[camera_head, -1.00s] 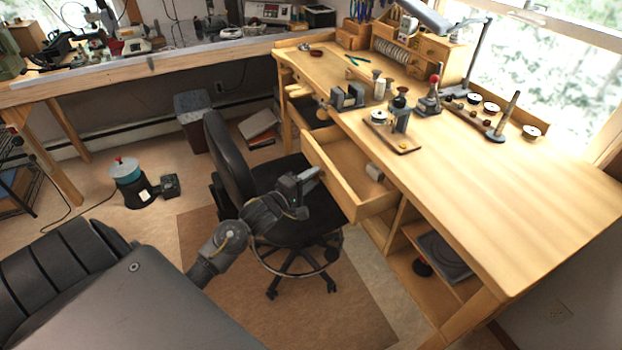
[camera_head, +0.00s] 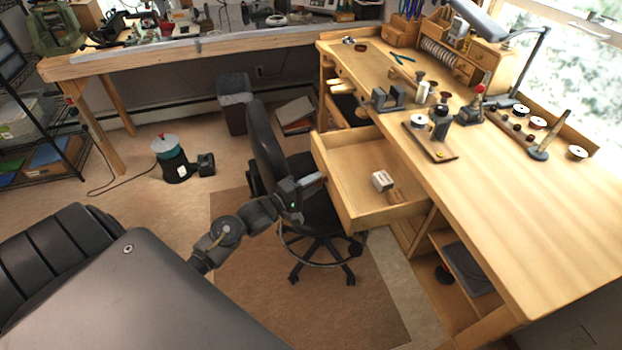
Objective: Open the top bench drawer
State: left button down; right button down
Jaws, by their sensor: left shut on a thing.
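The top bench drawer (camera_head: 365,160) is pulled well out from under the wooden workbench (camera_head: 500,190), so its inside shows. A small white box (camera_head: 382,181) and a small brown item beside it lie inside. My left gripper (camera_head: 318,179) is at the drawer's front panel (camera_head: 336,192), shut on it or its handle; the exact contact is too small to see. My left arm reaches in from the lower left, in front of the black chair. My right gripper is out of view.
A black office chair (camera_head: 265,145) stands close to my left arm and the drawer. A lower shelf (camera_head: 450,265) is open under the bench.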

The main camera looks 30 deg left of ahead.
pick_arm(q)
jog(key=c, duration=1.1)
grip_release()
jog(key=shift+o, duration=0.2)
jog(key=b+v, duration=0.1)
jog(key=v, duration=1)
jog(key=shift+w, duration=0.1)
